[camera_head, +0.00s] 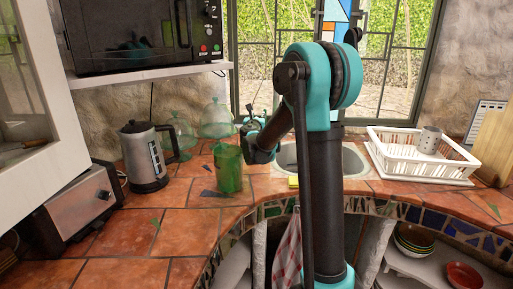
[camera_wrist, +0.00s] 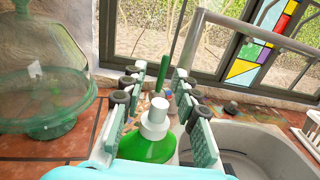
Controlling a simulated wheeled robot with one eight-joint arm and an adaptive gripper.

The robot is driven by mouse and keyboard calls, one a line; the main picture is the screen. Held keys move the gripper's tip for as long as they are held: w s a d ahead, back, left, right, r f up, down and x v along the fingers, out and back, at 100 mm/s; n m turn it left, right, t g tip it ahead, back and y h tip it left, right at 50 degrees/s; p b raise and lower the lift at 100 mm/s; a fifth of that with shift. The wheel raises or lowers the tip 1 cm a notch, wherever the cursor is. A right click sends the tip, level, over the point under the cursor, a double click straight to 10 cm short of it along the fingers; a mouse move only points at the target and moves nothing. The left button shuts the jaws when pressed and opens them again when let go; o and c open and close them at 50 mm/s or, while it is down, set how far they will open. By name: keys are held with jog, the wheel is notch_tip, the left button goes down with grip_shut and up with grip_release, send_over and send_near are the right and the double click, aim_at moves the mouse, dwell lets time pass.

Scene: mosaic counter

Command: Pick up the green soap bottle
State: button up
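The green soap bottle (camera_wrist: 150,146) with its white pump top (camera_wrist: 156,118) is between the two fingers of my gripper (camera_wrist: 158,100) in the wrist view. The fingers are spread, one on each side of the bottle. A narrow gap shows on its right; whether the left finger touches it I cannot tell. The bottle's lower part is out of view. In the head view my gripper (camera_head: 255,128) is over the counter left of the sink, and I cannot make out the soap bottle there.
A green glass vessel (camera_head: 228,170) stands in front of my gripper. Glass domes (camera_head: 216,120) and a kettle (camera_head: 146,160) are to the left. The sink (camera_head: 352,162) and a white dish rack (camera_head: 400,160) are to the right. A green stick (camera_wrist: 164,72) rises beyond the bottle.

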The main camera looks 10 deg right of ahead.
jog(key=shift+w, duration=0.2)
jog(key=shift+c, duration=0.3)
grip_shut()
jog(key=shift+r, duration=0.1)
